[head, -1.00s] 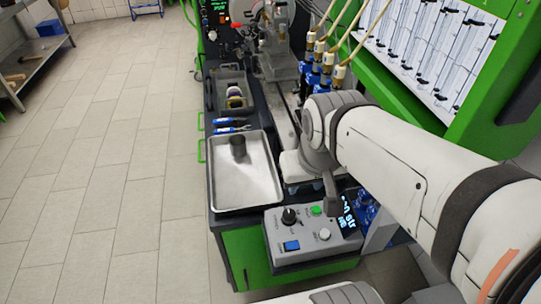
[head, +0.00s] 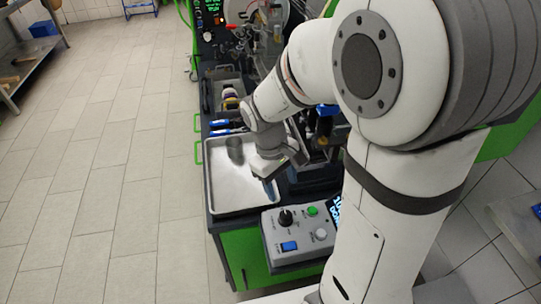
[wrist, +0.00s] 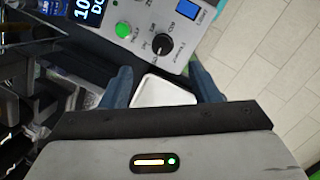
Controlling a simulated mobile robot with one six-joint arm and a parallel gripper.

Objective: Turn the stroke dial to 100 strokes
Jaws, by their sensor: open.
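The black stroke dial (head: 286,217) sits on the top of a grey control box (head: 268,237) at the bottom centre of the head view. In the wrist view the dial (wrist: 161,46) shows upright in the picture, ahead of my fingertips and roughly between them. Small labels surround it; I cannot read its setting surely. A lit display (wrist: 88,9) on the box is cut off by the picture's edge. My gripper (head: 270,187) is open and empty, above the tray's right side, behind the box and apart from the dial. Its blue fingers (wrist: 161,77) are spread.
A green button (wrist: 124,31) and a blue button (wrist: 187,9) flank the dial; a white button (head: 321,235) is also on the box. A metal tray (head: 225,195) holding a dark cylinder (head: 235,150) lies behind the box. Free floor lies left of the bench.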

